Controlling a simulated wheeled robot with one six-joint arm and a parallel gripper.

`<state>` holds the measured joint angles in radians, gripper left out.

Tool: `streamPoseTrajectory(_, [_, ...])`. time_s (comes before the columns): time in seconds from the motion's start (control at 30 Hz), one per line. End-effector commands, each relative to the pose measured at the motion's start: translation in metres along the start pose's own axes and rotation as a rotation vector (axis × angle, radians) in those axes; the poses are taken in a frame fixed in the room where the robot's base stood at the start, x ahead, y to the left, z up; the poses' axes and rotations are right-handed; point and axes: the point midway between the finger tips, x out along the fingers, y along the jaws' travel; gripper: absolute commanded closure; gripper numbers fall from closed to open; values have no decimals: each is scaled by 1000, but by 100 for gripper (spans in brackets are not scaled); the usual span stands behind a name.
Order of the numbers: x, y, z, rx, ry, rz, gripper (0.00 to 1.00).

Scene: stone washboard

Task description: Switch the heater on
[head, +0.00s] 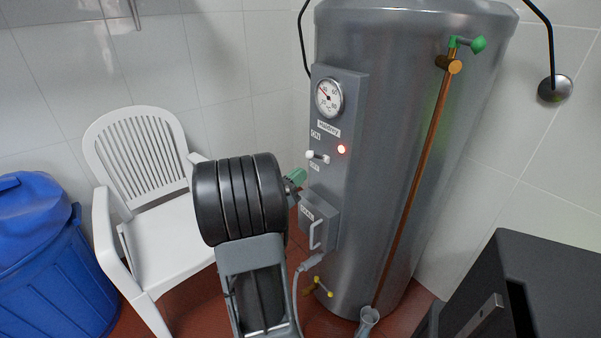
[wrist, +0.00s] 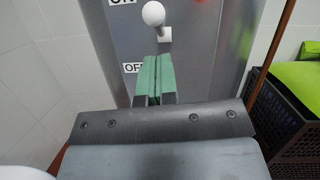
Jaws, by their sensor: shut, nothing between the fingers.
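The heater (head: 410,130) is a tall grey metal tank with a grey control panel (head: 340,90) on its front. A white switch lever (head: 311,155) sticks out between an ON label above and an OFF label below; I cannot tell its exact setting. Its round knob (wrist: 153,14) shows at the top of the wrist view, above its small mount. A red lamp (head: 341,149) glows beside it. My gripper (head: 299,175) is shut and empty, its green fingertips just below and left of the lever. In the wrist view the shut fingers (wrist: 157,75) point at the panel beneath the knob.
A round gauge (head: 329,98) sits above the switch and a grey box with a handle (head: 317,232) below. A copper pipe (head: 420,170) runs down the tank. A white chair (head: 150,190) and blue bin (head: 45,255) stand left, a dark crate (wrist: 280,125) right.

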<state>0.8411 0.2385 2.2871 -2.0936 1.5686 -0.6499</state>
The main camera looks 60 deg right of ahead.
Motion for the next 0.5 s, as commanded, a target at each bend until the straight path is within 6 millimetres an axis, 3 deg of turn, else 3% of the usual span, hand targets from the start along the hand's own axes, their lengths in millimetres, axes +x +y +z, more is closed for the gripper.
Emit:
streamPoseTrajectory(0.07, [-14,1,-20,-2,0,3,100])
streamPoseTrajectory(0.13, [-29,1,-12,0,0,7,100])
streamPoseTrajectory(0.5, [-93,1,-13,-1,-1,4,100])
